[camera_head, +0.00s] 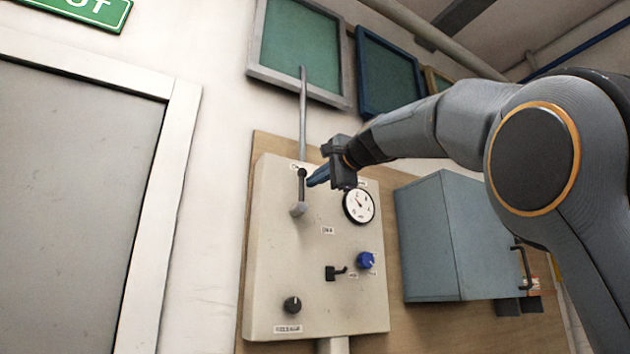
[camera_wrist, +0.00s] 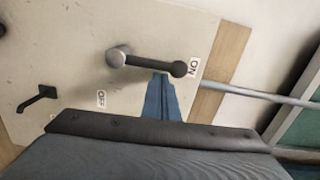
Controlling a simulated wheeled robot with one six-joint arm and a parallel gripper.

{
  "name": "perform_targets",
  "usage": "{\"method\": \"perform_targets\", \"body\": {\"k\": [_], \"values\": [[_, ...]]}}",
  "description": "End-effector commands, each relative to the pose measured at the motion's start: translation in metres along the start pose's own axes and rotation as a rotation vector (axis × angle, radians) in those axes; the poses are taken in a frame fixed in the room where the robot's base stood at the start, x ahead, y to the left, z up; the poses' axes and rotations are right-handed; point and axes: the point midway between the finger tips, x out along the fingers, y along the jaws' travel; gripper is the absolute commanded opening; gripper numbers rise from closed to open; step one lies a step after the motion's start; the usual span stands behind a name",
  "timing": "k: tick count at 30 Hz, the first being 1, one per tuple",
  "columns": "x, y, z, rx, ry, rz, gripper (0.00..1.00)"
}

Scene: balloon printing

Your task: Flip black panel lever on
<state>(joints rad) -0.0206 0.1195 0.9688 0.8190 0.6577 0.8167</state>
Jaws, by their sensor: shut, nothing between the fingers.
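The black lever (camera_head: 301,184) is on the upper left of the beige panel (camera_head: 275,255). It has a grey round hub at its lower end and a black knob at its upper end. It points up, with the knob beside the ON label. In the wrist view, the lever (camera_wrist: 150,63) lies across the picture, its knob next to the ON label (camera_wrist: 194,67); the OFF label (camera_wrist: 101,98) is away from it. My gripper (camera_head: 316,178) has blue fingers, shut and empty, just right of the lever. In the wrist view, the fingertips (camera_wrist: 160,82) reach the lever's edge; I cannot tell whether they touch.
The panel also carries a gauge (camera_head: 358,206), a blue knob (camera_head: 366,261), a small black handle (camera_head: 335,272) and a dark dial (camera_head: 292,304). A grey pipe (camera_head: 302,115) rises above the panel. A blue-grey cabinet (camera_head: 425,240) stands to the right.

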Motion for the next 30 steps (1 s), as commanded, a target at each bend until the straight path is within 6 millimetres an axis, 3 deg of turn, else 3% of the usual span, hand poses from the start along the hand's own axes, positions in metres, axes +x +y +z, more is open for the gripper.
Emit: {"method": "perform_targets", "body": {"k": [4,9,15,21,30], "values": [[-0.003,0.001,-0.009,0.001,-0.002,0.000,0.00],[-0.011,0.002,-0.035,0.001,-0.006,-0.001,0.00],[-0.058,0.004,-0.033,-0.001,-0.005,-0.003,0.00],[-0.092,0.004,-0.034,-0.001,-0.004,-0.002,0.00],[-0.111,0.002,-0.033,0.000,-0.008,0.000,0.00]]}}
